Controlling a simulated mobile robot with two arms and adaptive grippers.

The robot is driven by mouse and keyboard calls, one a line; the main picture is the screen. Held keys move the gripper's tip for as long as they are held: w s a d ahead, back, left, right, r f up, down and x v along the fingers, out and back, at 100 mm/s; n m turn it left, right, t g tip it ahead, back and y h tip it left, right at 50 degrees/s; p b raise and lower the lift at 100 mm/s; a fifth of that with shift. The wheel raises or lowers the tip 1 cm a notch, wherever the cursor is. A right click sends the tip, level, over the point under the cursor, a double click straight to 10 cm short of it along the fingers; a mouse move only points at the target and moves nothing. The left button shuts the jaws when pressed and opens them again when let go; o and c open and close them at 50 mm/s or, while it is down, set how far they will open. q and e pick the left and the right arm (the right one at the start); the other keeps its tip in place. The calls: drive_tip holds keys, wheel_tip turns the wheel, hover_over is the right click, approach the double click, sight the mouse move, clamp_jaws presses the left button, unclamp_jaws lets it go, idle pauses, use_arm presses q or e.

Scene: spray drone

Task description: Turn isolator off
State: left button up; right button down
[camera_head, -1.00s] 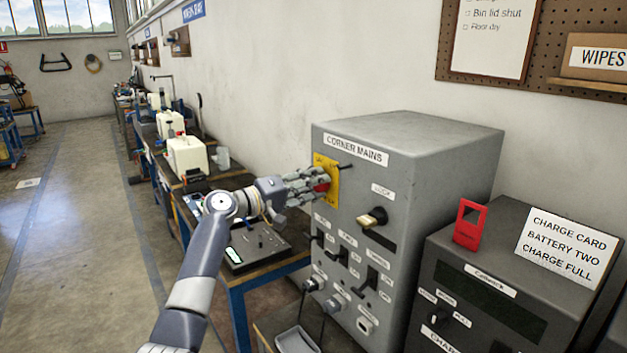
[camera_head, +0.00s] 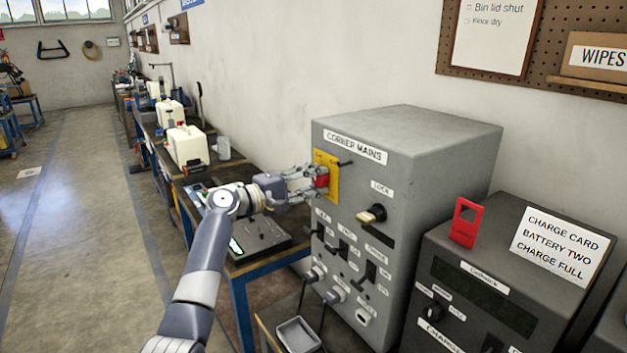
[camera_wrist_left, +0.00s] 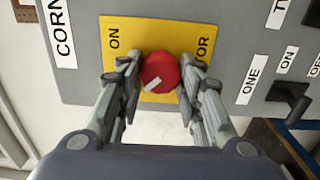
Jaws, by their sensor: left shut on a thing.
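The isolator is a red round knob (camera_wrist_left: 160,72) with a pale pointer mark, on a yellow plate (camera_wrist_left: 150,30) with an "ON" label. The plate (camera_head: 332,168) is on the front of the grey "CORNER MAINS" cabinet (camera_head: 420,135). My left gripper (camera_head: 318,180) reaches in from the left and is shut on the red knob (camera_head: 321,181). In the left wrist view its fingers (camera_wrist_left: 160,80) lie on both sides of the knob. The pale mark points to the lower left there, at a slant. Part of the plate's lettering is hidden by the fingers. My right gripper is not in view.
Below the isolator the cabinet has a key-like lock knob (camera_head: 371,214) and several black switches. A dark charger box (camera_head: 500,270) with a red tag (camera_head: 467,222) stands to the right. A bench (camera_head: 262,262) with a control panel is left of the cabinet.

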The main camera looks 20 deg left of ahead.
use_arm(q)
drive_tip(key=o, duration=1.1)
drive_tip(key=shift+c, duration=0.2)
drive_tip(key=v, duration=1.2)
drive_tip(key=shift+f, duration=0.1)
